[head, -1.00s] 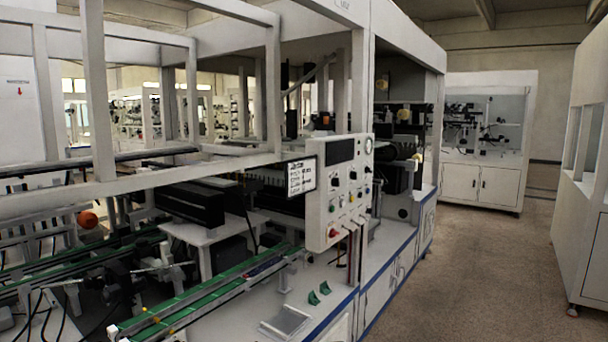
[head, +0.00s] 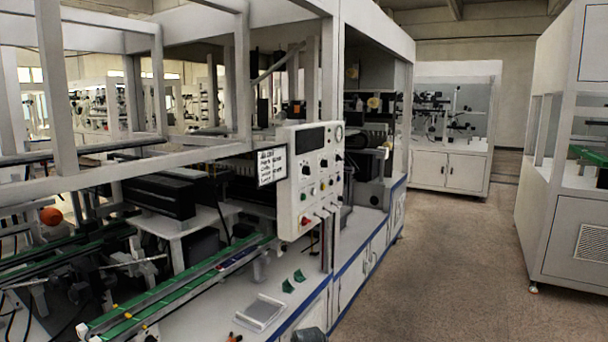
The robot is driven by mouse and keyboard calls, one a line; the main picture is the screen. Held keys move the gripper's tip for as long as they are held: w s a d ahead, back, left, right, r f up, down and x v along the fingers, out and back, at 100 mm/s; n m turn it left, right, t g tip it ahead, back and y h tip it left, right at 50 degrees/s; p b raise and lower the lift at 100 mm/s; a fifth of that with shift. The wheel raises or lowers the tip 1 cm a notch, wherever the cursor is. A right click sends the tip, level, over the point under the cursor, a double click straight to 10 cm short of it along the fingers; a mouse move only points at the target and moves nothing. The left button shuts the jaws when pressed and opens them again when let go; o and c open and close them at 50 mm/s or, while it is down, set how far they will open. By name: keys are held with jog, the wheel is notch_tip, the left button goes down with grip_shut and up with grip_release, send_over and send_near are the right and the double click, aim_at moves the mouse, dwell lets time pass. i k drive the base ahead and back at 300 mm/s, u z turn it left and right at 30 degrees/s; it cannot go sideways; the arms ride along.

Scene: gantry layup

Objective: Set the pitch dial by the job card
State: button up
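A white control panel (head: 291,213) stands upright at the front corner of the machine frame. A black knob (head: 306,170) sits below the display; the labels are too small to tell which knob is the pitch dial. The job card (head: 271,166), white with dark border and lines of writing, hangs just left of the panel. Its text is not legible. My gripper is not clearly in view.
A dark rounded shape (head: 309,335) shows at the bottom edge. The aisle floor (head: 440,260) on the right is free.

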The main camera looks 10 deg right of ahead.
aim_at(306, 169)
jog(key=z, duration=1.35)
jog(key=i, duration=0.45)
jog(key=u, duration=2.2)
